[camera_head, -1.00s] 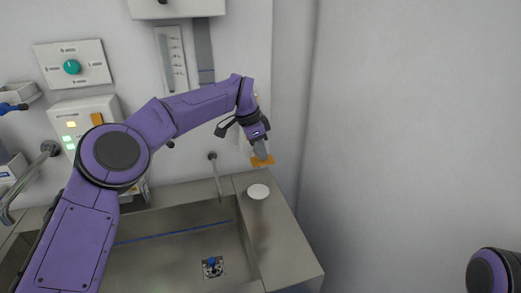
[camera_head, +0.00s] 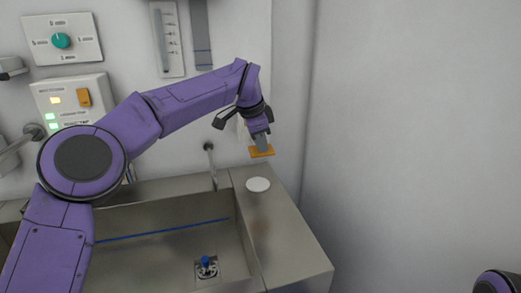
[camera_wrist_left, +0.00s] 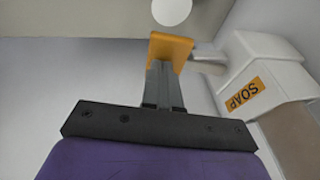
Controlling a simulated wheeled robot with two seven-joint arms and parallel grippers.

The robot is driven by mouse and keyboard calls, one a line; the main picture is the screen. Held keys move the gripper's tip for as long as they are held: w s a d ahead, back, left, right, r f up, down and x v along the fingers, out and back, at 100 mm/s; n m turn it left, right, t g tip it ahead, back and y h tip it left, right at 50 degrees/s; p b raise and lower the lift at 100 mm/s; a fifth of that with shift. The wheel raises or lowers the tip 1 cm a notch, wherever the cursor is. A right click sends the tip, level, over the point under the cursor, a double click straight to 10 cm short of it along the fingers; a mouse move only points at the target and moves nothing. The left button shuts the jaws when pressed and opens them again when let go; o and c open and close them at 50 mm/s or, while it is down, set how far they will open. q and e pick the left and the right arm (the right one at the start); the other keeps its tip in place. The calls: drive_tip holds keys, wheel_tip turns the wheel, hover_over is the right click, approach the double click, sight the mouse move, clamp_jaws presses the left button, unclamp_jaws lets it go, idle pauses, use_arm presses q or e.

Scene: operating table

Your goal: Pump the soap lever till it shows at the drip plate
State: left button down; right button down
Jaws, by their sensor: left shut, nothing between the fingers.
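The orange soap lever (camera_head: 262,151) sticks out over the counter at the right end of the sink. It also shows in the left wrist view (camera_wrist_left: 171,47), joined by a grey arm to the white dispenser (camera_wrist_left: 270,68) labelled SOAP. My left gripper (camera_head: 262,143) is shut and empty, its fingertips at the top of the lever; contact cannot be told for sure. The white round drip plate (camera_head: 258,185) lies on the counter below the lever and looks plain white. In the head view, my left arm mostly hides the dispenser. My right gripper is out of view.
The steel sink (camera_head: 160,236) with a blue-topped drain (camera_head: 206,266) is left of the plate. A tap (camera_head: 213,166) stands behind it. A control box (camera_head: 75,103) and a dial panel (camera_head: 62,41) are on the wall. A bare wall (camera_head: 400,130) stands at right.

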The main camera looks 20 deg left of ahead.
use_arm(q)
drive_tip(key=shift+r+p, duration=0.55)
drive_tip(key=shift+r, duration=0.55)
drive_tip(key=w+p+v, duration=0.1)
drive_tip(key=p+v, duration=0.1)
drive_tip(key=v, duration=0.4)
drive_tip(key=w+p+v, duration=0.1)
drive_tip(key=p+v, duration=0.1)
drive_tip(key=v, duration=0.5)
drive_tip(key=shift+w+a+r, duration=0.15)
drive_tip(key=shift+a+r, duration=0.15)
drive_tip(key=shift+r, duration=0.4)
drive_tip(key=shift+w+a+g+h+p, duration=0.25)
drive_tip(key=shift+g+p, duration=0.25)
drive_tip(key=shift+p, duration=1.55)
drive_tip(key=shift+w+a+g+h+p, duration=0.15)
drive_tip(key=shift+g+h+p, duration=0.3)
drive_tip(key=shift+p, duration=1.6)
